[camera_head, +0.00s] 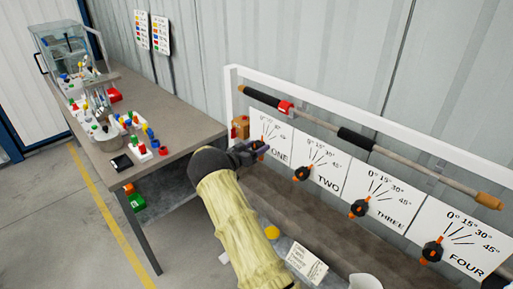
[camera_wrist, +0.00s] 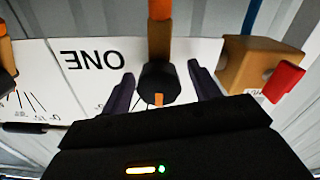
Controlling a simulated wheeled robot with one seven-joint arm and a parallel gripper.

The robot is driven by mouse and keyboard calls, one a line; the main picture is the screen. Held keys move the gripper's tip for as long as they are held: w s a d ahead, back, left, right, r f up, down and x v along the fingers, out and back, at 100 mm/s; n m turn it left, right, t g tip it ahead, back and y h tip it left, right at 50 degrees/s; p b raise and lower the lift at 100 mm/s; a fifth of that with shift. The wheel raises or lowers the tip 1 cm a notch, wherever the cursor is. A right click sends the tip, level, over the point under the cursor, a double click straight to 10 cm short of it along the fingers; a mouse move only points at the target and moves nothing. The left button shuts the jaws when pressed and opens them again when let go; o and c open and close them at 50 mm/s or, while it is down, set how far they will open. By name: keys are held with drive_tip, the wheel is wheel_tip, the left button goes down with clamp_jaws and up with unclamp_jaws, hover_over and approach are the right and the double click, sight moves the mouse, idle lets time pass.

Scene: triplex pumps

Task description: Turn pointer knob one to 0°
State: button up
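Pointer knob one (camera_wrist: 158,84) is black with an orange mark and sits at the panel labelled ONE (camera_head: 271,138). In the wrist view the label appears upside down. My gripper (camera_wrist: 161,87) is open, with one dark finger on each side of the knob and gaps visible between them. I cannot tell how deep the knob sits between the fingers. In the head view my gripper (camera_head: 255,148) reaches the knob and partly hides it. The exact angle of the pointer is hard to read there.
Knob two (camera_head: 302,173), knob three (camera_head: 359,208) and knob four (camera_head: 432,250) line up to the right. A brown block with a red part (camera_wrist: 262,66) is close beside my gripper. A long pole (camera_head: 405,165) runs above the panels. A cluttered table (camera_head: 185,127) stands left.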

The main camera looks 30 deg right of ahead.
idle(0.3)
drive_tip(key=b+v, duration=0.3)
drive_tip(key=v, duration=1.4)
drive_tip(key=shift+a+b, duration=0.15)
drive_tip(key=shift+b, duration=0.15)
wheel_tip(320, 180, up, 4)
drive_tip(key=w+n+t+y, duration=0.3)
drive_tip(key=t+y, duration=0.2)
drive_tip(key=s+a+r+n+y+p, duration=0.2)
drive_tip(key=s+a+n+y, duration=0.2)
drive_tip(key=s+a+y, duration=0.3)
drive_tip(key=s+f+n+g+y, duration=0.1)
drive_tip(key=s+g, duration=0.3)
drive_tip(key=s, duration=1)
drive_tip(key=s+f+n+g+y, duration=0.1)
drive_tip(key=s+n+g+y, duration=0.2)
drive_tip(key=s, duration=1)
drive_tip(key=shift+s+a+f+n+g+y+p, duration=0.3)
drive_tip(key=shift+s+f+g+y+p, duration=0.1)
drive_tip(key=shift+g+y, duration=0.15)
